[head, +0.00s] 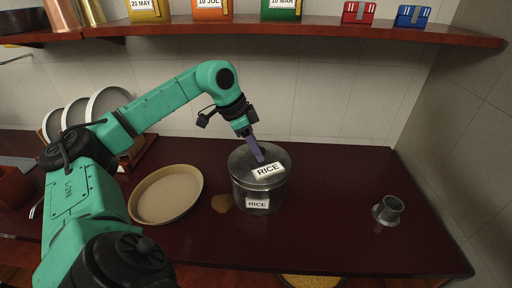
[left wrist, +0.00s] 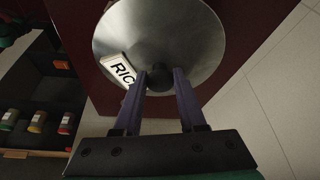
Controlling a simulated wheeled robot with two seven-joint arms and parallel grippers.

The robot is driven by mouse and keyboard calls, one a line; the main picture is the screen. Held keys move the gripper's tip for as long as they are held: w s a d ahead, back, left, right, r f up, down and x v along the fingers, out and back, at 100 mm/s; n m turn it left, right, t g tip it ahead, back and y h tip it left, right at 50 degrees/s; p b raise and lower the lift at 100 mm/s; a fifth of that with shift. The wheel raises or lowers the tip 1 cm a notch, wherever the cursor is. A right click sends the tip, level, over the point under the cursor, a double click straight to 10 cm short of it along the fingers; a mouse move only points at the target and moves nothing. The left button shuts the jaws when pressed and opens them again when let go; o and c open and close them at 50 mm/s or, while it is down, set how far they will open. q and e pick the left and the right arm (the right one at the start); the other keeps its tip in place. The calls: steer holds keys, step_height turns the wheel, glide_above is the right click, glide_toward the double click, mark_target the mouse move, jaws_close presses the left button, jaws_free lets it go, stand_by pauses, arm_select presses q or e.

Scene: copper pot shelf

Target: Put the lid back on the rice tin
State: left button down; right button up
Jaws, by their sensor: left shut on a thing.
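The rice tin (head: 243,196) is a grey metal cylinder with a RICE label, upright near the middle of the counter. Its round metal lid (head: 247,158) has its own RICE label and lies over the tin's mouth. I cannot tell whether it is fully seated or slightly above the rim. My left gripper (head: 258,158) comes down from above and is shut on the lid's dark knob. In the left wrist view the fingers (left wrist: 160,82) close around the knob, and the lid (left wrist: 190,35) fills the upper middle. The tin's inside is hidden. My right gripper is not in view.
A small metal flanged cup (head: 388,210) is at the right. Plates (head: 106,101) stand in a rack behind my left arm. A shelf (head: 300,31) with colored boxes runs above.

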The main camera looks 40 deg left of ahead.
arm_select(q)
steer(key=shift+f, duration=0.15)
steer(key=shift+f+b, duration=0.35)
steer(key=shift+f, duration=0.15)
steer(key=shift+f, duration=0.35)
stand_by(0.9)
steer(key=shift+c, duration=2)
jaws_free()
steer(key=shift+r, duration=0.1)
step_height(320, 180, up, 7)
steer(key=p, duration=0.7)
